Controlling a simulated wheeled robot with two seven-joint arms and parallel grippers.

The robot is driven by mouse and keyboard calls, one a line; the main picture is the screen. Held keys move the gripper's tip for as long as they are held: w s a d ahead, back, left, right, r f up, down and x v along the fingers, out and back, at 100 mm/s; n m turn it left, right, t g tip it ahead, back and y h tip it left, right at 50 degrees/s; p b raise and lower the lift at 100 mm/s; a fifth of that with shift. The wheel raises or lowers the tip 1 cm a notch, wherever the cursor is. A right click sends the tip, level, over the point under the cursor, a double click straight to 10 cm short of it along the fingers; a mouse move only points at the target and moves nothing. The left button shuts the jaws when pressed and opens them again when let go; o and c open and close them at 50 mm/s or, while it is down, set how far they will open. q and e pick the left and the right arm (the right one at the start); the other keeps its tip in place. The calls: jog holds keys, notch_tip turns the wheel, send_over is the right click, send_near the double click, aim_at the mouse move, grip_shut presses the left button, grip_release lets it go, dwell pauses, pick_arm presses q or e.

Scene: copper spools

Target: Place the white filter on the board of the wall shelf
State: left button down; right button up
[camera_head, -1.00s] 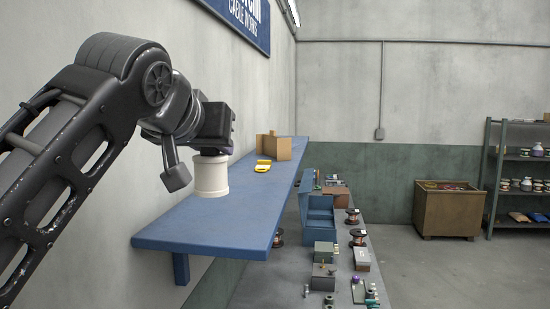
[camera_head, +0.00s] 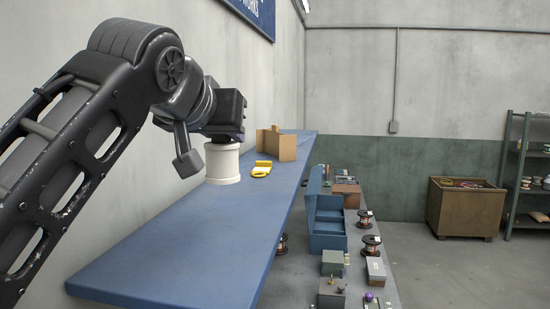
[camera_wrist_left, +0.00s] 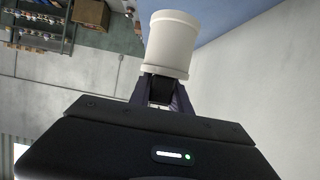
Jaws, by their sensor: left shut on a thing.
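The white filter (camera_head: 222,164) is a short white cylinder with wider rims. It is upright above the blue board of the wall shelf (camera_head: 165,245), near the wall side. I cannot tell whether its base touches the board. My left gripper (camera_head: 224,138) is shut on the filter at its upper end. In the left wrist view the filter (camera_wrist_left: 171,45) shows beyond the jaws (camera_wrist_left: 160,90), with the blue board behind it. My right gripper does not show.
A yellow tape-like item (camera_head: 262,168) and an open cardboard box (camera_head: 276,144) lie farther back on the board. Below stands a grey bench with a blue case (camera_head: 327,222), copper spools (camera_head: 371,245) and small boxes. The board's near part is clear.

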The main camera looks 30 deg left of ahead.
aim_at(227, 167)
pick_arm(q)
notch_tip(227, 167, down, 5)
jog(key=shift+f+b, duration=0.2)
jog(key=shift+b, duration=0.55)
jog(key=shift+f, duration=0.25)
jog(key=shift+f, duration=2.1)
